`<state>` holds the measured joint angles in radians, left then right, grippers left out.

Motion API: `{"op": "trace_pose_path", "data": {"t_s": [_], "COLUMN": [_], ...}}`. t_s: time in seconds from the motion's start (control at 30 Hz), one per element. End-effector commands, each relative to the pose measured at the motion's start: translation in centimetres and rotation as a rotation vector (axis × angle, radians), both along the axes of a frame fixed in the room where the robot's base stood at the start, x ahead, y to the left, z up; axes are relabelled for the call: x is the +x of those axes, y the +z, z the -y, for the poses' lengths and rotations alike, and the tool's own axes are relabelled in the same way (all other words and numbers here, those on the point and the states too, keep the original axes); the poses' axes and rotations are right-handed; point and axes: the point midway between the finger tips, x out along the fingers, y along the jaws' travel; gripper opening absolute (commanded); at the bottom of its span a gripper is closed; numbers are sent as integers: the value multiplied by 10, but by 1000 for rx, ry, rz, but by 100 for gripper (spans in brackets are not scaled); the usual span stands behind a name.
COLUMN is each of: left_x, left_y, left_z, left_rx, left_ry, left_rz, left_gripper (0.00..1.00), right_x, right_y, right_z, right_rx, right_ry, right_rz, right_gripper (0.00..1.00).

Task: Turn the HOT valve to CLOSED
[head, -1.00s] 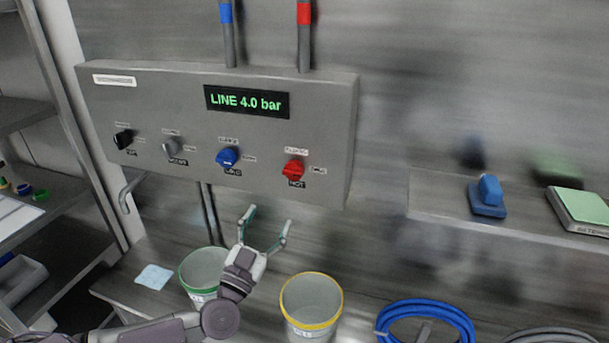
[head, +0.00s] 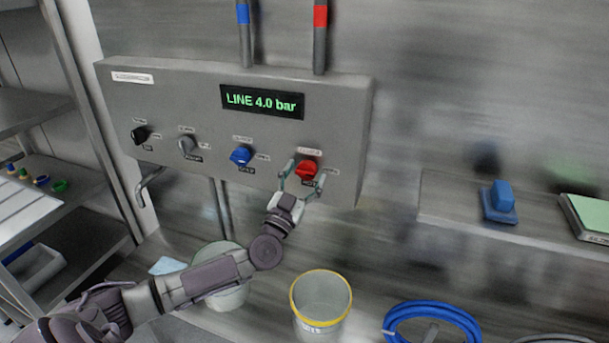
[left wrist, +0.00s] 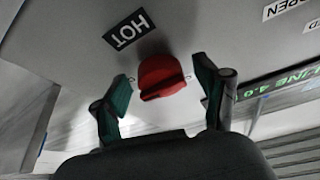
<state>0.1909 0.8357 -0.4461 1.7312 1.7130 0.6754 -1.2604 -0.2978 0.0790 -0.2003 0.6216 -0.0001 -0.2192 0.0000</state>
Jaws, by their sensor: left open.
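The red HOT valve knob (head: 306,169) is on the right part of the grey panel's front. It also shows in the left wrist view (left wrist: 160,77), with the HOT label (left wrist: 129,29) beside it. My left gripper (head: 303,178) is open in front of the panel, its fingers on either side of the red knob. In the left wrist view the fingers (left wrist: 160,92) stand apart, with visible gaps between them and the knob. The knob's CLOSED and OPEN markings are too small or cut off to read its setting. My right gripper is not in view.
The panel (head: 340,130) has a blue knob (head: 241,156), a grey knob (head: 187,145) and a black knob (head: 140,135) to the left. Its display (head: 262,102) reads LINE 4.0 bar. Below are a yellow-rimmed bucket (head: 320,300) and a coiled blue hose (head: 432,308).

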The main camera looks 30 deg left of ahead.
Motion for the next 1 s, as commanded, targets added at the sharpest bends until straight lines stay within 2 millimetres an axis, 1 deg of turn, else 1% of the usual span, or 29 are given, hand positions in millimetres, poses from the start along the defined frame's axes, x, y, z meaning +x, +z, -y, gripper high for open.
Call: {"op": "trace_pose_path", "data": {"t_s": [0.07,0.17,0.2,0.43,0.73,0.87,1.0], "left_x": [0,0,0,0,0,0,0], "left_y": [0,0,0,0,1,2,2], "left_z": [0,0,0,0,1,1,2], "left_rx": [0,0,0,0,-35,-95,-193], "left_ry": [0,0,0,0,0,1,1], "left_rz": [0,0,0,0,7,20,41], "left_gripper": [73,58,52,13,13,13,13], "right_x": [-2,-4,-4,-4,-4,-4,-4], "right_y": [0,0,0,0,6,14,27], "right_z": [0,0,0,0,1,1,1], "right_rx": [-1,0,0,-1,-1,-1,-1], "right_ry": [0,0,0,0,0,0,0], "right_rz": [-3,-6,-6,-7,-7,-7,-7], "right_gripper": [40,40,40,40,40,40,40]}}
